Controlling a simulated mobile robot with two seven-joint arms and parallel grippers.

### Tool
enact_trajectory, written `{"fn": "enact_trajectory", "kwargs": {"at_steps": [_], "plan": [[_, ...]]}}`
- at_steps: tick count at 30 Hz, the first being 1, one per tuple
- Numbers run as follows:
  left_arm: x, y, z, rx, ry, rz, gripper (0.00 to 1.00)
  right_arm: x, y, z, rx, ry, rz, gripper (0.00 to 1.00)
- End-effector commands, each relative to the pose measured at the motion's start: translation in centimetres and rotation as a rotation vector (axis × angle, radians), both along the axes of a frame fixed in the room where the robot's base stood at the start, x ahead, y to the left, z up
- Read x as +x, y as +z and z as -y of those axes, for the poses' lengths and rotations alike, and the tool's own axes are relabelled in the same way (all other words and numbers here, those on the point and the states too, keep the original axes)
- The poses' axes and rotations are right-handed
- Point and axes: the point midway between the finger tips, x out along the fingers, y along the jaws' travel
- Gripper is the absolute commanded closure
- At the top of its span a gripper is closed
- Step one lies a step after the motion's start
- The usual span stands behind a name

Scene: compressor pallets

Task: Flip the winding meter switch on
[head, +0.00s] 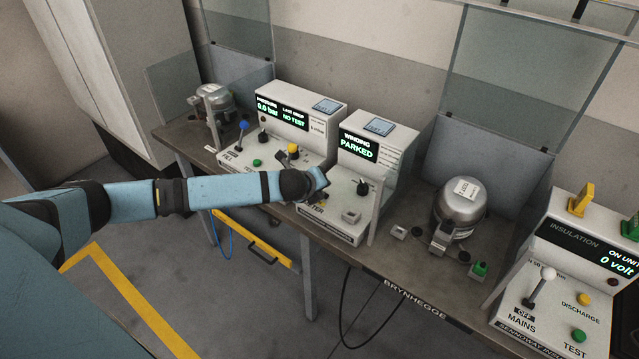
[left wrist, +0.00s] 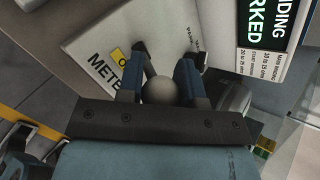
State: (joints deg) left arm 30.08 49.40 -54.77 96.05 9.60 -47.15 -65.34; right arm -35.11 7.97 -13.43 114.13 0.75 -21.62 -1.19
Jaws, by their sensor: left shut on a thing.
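The winding meter (head: 372,128) is a white console in the middle of the bench, its display reading "WINDING PARKED". My left gripper (head: 318,180) is over the left side of its sloped panel, by the partly covered "METER" lettering. In the left wrist view, my left gripper (left wrist: 165,72) is shut on the round grey knob (left wrist: 160,91) of the meter switch, with the knob between the fingers. A yellow label (left wrist: 121,54) beside it is partly covered, so its word cannot be read in full. The switch is hidden behind the gripper in the head view.
A black rotary knob (head: 362,188) stands on the meter panel close to my gripper. A pressure console (head: 300,110) is to the left. A silver compressor (head: 459,203) and an insulation console (head: 570,270) with a white-knobbed mains lever (head: 547,274) are to the right.

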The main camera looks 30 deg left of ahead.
Motion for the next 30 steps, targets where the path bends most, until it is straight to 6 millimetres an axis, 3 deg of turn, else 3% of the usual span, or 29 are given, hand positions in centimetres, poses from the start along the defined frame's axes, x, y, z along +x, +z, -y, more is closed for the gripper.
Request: {"fn": "enact_trajectory", "kwargs": {"at_steps": [18,19,21,30], "plan": [[-0.12,0.08,-0.11,-0.002,0.001,0.043,1.00,-0.05,-0.14,-0.01,0.000,0.000,0.001,0.57],[-0.12,0.08,-0.11,-0.002,0.001,0.042,0.60,-0.04,-0.11,-0.01,0.000,0.000,0.001,0.57],[-0.13,0.05,-0.10,-0.002,0.001,0.042,0.44,-0.03,-0.07,-0.02,0.001,0.001,0.002,0.57],[-0.28,0.00,-0.07,-0.002,0.001,0.040,0.42,-0.04,-0.09,-0.03,0.001,0.001,0.002,0.57]]}}
